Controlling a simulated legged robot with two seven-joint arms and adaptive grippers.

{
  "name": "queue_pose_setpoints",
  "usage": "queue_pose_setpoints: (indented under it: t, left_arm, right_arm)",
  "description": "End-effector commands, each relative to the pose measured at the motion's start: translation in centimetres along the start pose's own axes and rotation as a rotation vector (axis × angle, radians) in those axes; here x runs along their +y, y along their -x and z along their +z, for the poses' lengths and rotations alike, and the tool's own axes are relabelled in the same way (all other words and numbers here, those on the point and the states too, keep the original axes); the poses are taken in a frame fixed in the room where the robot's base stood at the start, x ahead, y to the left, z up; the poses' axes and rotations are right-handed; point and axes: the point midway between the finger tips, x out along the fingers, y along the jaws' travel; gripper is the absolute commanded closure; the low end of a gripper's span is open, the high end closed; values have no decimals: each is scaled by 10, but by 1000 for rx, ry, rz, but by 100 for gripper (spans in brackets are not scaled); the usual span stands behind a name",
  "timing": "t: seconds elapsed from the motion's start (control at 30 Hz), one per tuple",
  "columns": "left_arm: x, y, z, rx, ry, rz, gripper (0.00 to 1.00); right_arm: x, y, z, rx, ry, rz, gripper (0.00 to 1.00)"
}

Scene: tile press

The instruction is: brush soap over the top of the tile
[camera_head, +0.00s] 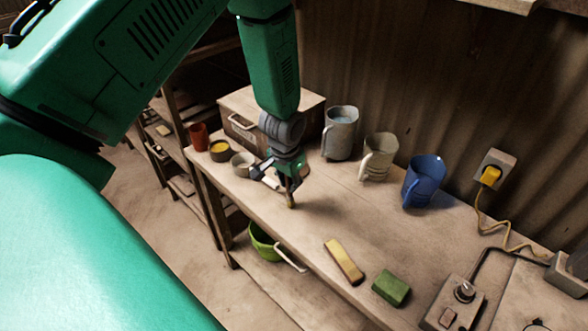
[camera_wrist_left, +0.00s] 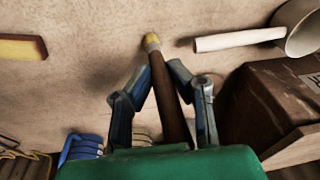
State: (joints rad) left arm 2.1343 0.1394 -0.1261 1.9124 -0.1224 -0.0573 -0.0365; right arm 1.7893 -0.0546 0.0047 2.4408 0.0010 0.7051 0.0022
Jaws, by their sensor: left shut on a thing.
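My left gripper (camera_head: 287,180) is shut on a brush (camera_wrist_left: 165,95) above the worktable. In the left wrist view the brush has a dark brown handle and a pale yellow tip, and the gripper's fingers (camera_wrist_left: 155,85) are on both sides of it. The tip points down at the bare tabletop; I cannot tell whether it touches. A yellowish bar (camera_head: 344,262) and a green block (camera_head: 391,288) lie near the table's front edge. I cannot tell which thing is the tile. A small cup with yellow contents (camera_head: 220,149) stands at the far left. My right gripper is not in view.
A pale pot (camera_head: 242,164) with a white handle (camera_wrist_left: 240,39) is beside the gripper. A wooden box (camera_head: 240,103), grey jug (camera_head: 341,134), beige mug (camera_head: 378,158) and blue mug (camera_head: 424,182) stand behind. A switch box (camera_head: 452,307) is at front right. The middle tabletop is clear.

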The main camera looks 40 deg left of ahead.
Motion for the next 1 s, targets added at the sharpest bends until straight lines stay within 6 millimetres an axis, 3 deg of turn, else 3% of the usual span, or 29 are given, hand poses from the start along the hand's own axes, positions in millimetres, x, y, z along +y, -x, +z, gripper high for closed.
queue_pose_setpoints:
  t: [0.27, 1.0]
  left_arm:
    - [0, 2, 0, -1, -1, -1, 100]
    - [44, 6, 15, -1, -2, -1, 100]
  right_arm:
    - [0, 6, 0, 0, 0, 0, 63]
    - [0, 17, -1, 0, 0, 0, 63]
